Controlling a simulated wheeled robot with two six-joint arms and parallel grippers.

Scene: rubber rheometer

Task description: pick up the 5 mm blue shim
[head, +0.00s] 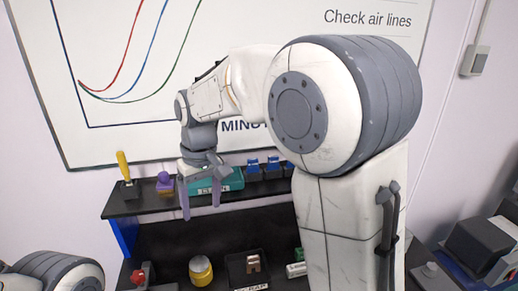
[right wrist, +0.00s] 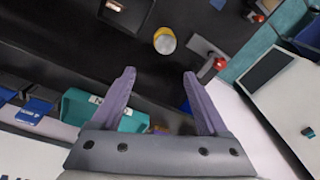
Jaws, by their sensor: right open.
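Several blue pieces stand in dark holders on the upper shelf, right of the teal bin; one blue piece (head: 253,164) shows in the head view. Blue pieces (right wrist: 36,108) also show at the left of the right wrist view. Their thickness marks are too small to read, so I cannot tell which is 5 mm. My right gripper (head: 200,198) is open and empty, pointing down in front of the shelf, left of the blue pieces. Its spread fingers also show in the right wrist view (right wrist: 159,75). My left gripper is out of view.
The teal bin (head: 228,181) stands on the shelf (head: 150,206) behind my right gripper. Below are a yellow-and-white jar (head: 201,271) and a dark tray (head: 236,272). My right arm hides the shelf's right end.

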